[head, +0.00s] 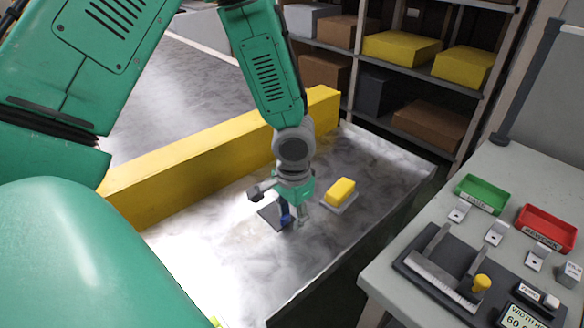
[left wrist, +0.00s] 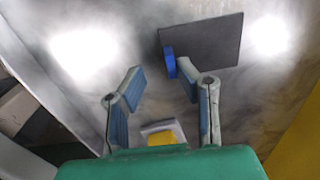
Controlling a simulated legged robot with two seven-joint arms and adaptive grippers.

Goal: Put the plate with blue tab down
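The plate with the blue tab is a thin dark square plate (head: 267,214). It appears to lie flat on the grey metal surface, partly hidden by my left gripper. Its upright blue tab (head: 286,212) shows under the gripper. My left gripper (head: 280,208) points down over the tab with its fingers spread. In the left wrist view the plate (left wrist: 215,40) is beyond the fingers. The tab (left wrist: 170,62) stands between the open fingers (left wrist: 162,80), close to the right one; I cannot tell whether they touch. My right gripper is not in view.
A yellow block (head: 341,190) sits on a light grey plate (head: 343,205) just right of the gripper. A yellow barrier (head: 200,156) runs behind the metal surface (head: 230,265). A workbench (head: 400,285) with green (head: 482,193) and red (head: 546,228) trays stands at right.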

